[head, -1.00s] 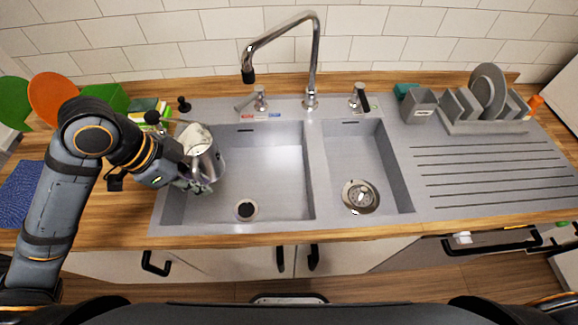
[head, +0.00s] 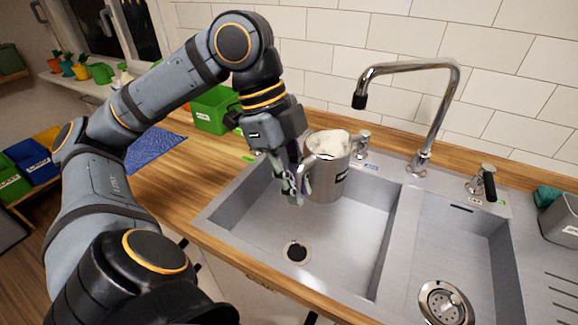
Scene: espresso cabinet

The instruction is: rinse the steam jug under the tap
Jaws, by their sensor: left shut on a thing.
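The steam jug (head: 326,178) is a steel pitcher with white froth at its top. The jug is apart from the spout. No water stream shows. My right gripper is not in view.
A smaller right basin (head: 462,262) has a metal strainer. Two tap handles (head: 361,140) and (head: 482,183) flank the tap. A green box (head: 212,110) and a blue mat (head: 152,150) lie on the wooden counter at left. A grey holder (head: 562,220) stands at right.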

